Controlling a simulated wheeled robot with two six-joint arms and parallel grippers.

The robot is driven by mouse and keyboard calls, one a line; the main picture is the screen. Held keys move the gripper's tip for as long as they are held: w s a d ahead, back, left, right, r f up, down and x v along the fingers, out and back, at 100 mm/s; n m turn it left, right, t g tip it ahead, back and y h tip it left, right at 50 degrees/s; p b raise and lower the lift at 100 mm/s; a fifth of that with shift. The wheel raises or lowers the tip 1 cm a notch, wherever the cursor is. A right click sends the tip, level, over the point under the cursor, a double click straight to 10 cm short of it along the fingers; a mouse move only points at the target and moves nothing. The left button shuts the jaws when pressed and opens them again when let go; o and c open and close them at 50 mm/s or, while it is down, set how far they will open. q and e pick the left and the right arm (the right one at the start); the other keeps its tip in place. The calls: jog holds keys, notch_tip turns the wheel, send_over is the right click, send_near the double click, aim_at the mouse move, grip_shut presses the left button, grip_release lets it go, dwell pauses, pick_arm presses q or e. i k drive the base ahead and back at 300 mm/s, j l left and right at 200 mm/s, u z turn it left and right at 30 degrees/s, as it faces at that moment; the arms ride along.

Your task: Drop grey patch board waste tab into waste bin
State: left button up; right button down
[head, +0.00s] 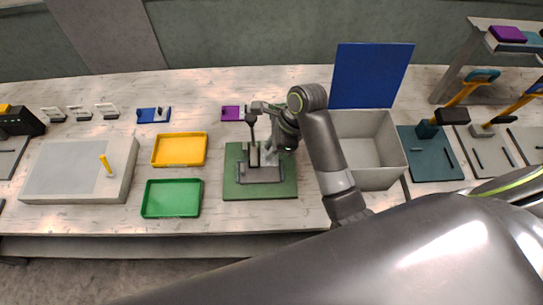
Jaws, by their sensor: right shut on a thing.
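My right gripper (262,156) reaches down over the green mat (233,188) and is shut at the grey board piece on it. The thing between its fingers is small and mostly hidden by them; by its place it is the grey patch board's waste tab. The grey patch board (260,174) lies on the mat, partly covered by the gripper. An open, light grey box (376,178), seemingly the waste bin, stands right of the mat, behind my right forearm. My left gripper is not in view.
A yellow tray (180,164) and a green tray (172,212) lie left of the mat. A blue panel (371,75) stands upright behind the bin. Dark pads with yellow-handled tools (457,97) are at the right. A pale slab (75,170) is at the left.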

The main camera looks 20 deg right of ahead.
aim_at(359, 162)
jog(key=k, duration=1)
